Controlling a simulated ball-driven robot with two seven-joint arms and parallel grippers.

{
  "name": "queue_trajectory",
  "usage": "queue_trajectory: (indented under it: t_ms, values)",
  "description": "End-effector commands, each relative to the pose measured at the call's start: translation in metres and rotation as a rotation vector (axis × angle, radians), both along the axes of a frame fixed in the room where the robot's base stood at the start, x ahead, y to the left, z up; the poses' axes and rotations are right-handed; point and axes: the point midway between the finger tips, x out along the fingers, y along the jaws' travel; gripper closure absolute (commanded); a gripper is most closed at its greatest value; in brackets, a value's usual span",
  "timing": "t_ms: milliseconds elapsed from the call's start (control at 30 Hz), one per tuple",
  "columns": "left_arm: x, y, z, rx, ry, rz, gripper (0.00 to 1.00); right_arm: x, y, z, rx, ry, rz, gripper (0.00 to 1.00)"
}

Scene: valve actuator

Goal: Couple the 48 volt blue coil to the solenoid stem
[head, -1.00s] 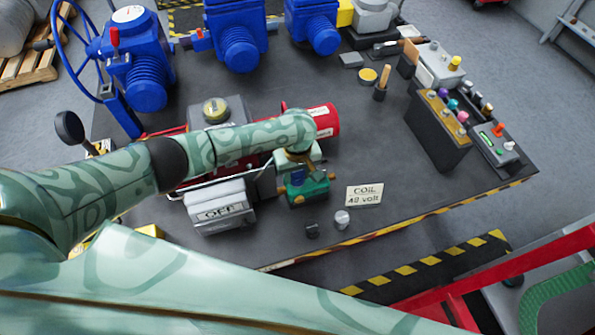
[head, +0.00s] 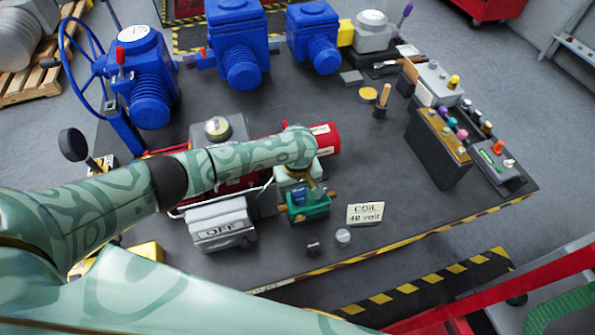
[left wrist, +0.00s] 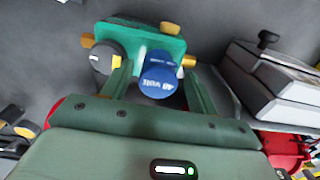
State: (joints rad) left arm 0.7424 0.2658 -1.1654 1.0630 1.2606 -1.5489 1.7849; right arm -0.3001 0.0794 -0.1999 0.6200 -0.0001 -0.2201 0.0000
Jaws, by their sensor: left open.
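The blue coil (left wrist: 160,78), lettered "48 VOLT", is between the two fingers of my left gripper (left wrist: 158,92) in the left wrist view. The fingers are open, one on each side of it. Just behind it is a green block (left wrist: 140,38) with brass fittings. In the head view the coil (head: 298,196) shows as a small blue patch at the green block (head: 312,211), under the end of my left arm. The solenoid stem is hidden, and I cannot tell whether the coil is seated on it. My right gripper is not in view.
A "COIL 48 volt" sign (head: 364,213) stands to the right. A small silver cylinder (head: 343,236) and a dark piece (head: 312,248) lie near the striped front edge. A grey "OFF" box (head: 218,230) is to the left, and a red cylinder (head: 325,138) is behind.

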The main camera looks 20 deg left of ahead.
Motion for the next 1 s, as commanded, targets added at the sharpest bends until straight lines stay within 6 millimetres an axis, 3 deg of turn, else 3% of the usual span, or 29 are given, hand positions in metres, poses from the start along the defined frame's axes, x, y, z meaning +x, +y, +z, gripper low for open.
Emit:
queue_trajectory:
  t_ms: [33, 300, 500, 700, 1000]
  values:
    - [0.002, -0.003, 0.018, -0.01, -0.008, 0.0, 0.37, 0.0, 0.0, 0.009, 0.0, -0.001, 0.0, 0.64]
    - [0.002, -0.001, 0.092, -0.006, -0.007, -0.001, 0.37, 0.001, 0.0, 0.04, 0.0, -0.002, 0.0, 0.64]
    - [0.001, 0.0, 0.132, -0.004, -0.005, 0.001, 0.37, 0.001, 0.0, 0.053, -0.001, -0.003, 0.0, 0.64]
    - [0.001, 0.0, 0.148, -0.002, -0.004, 0.0, 0.37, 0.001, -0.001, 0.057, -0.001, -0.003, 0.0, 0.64]
    - [0.001, 0.0, 0.149, -0.001, -0.003, 0.001, 0.37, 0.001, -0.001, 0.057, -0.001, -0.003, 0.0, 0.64]
